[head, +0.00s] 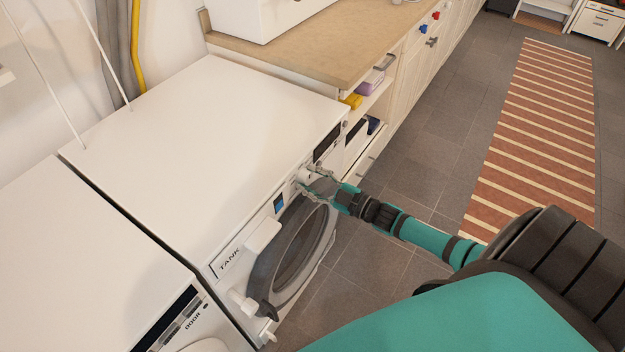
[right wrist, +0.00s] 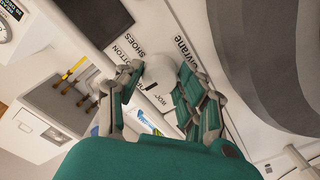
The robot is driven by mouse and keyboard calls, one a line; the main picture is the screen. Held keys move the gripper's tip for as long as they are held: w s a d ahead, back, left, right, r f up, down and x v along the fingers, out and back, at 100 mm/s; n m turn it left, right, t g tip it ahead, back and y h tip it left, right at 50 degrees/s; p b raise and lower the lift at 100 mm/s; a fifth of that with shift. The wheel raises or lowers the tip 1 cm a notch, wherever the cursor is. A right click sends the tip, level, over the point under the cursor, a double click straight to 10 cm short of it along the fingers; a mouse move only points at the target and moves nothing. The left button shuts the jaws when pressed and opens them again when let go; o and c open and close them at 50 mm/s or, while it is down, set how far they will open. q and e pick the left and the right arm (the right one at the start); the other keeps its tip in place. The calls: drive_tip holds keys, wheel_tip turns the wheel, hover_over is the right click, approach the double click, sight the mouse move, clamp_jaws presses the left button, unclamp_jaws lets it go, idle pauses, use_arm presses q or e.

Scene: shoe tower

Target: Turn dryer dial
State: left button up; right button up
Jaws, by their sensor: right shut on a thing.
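The white dryer (head: 215,110) stands against the wall, with a drawer marked TANK and a round grey door (head: 290,255) on its front. The white dial (right wrist: 160,72) sits on the front panel, with printed words such as SHOES and COTTON around it in the right wrist view. My right gripper (head: 308,178) reaches the panel from the right, above the door. In the right wrist view its two teal and grey fingers (right wrist: 158,88) stand on either side of the dial and are closed on it. The fingers hide much of the dial in the head view. My left gripper is not in view.
A dark display (head: 327,142) is beside the dial. A second white machine (head: 100,270) stands close on the left. A wooden counter (head: 340,50) with open shelves is beyond the dryer. Tiled floor and a striped rug (head: 530,130) lie to the right.

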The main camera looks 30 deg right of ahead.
idle(0.3)
drive_tip(key=o, duration=1.2)
drive_tip(key=shift+c, duration=0.2)
drive_tip(key=v, duration=1.2)
drive_tip(key=shift+f, duration=0.1)
